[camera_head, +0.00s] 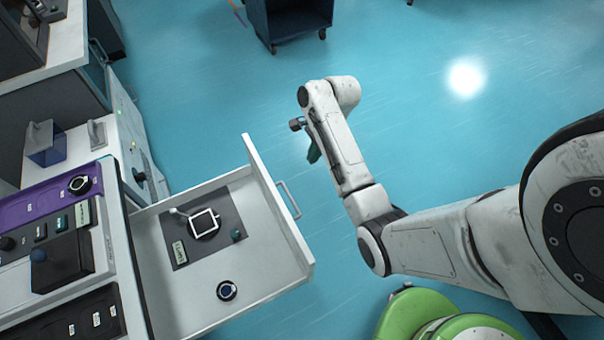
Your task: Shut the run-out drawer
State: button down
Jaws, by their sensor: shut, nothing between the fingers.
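The run-out drawer (262,262) is pulled out of the cabinet at the left, a white open tray with a grey handle (289,200) on its front. Inside it lie a dark grey mat (216,222) with a white square frame (204,223), and a round dark knob-like piece (227,290). My gripper (314,152) is shut and empty, apart from the drawer. In the picture it is above and right of the drawer front, over the floor. The fingertips are small and partly hidden by the wrist.
The cabinet top (100,268) holds a purple tray (50,204) and dark boxes. Benches with equipment stand at the upper left. A dark wheeled cart (290,20) stands at the top.

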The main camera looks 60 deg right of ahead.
jog(key=w+a+f, duration=0.3)
jog(key=a+f, duration=0.2)
jog(key=f, duration=0.5)
jog(key=shift+w+a+f, duration=0.2)
jog(key=shift+w+a, duration=0.05)
jog(key=shift+w, duration=0.1)
jog(key=w+a+b, duration=0.2)
jog(key=w+a, duration=0.5)
jog(key=a, duration=0.4)
jog(key=w+a+b, duration=0.2)
jog(key=w+a, duration=0.6)
jog(key=a, duration=0.3)
jog(key=w+a+b, duration=0.1)
jog(key=w+a, duration=0.6)
jog(key=a, duration=0.4)
jog(key=shift+w+a+f+b, duration=0.2)
jog(key=shift+w+a+b, duration=0.1)
jog(key=shift+a+b, duration=0.1)
jog(key=shift+d, duration=0.15)
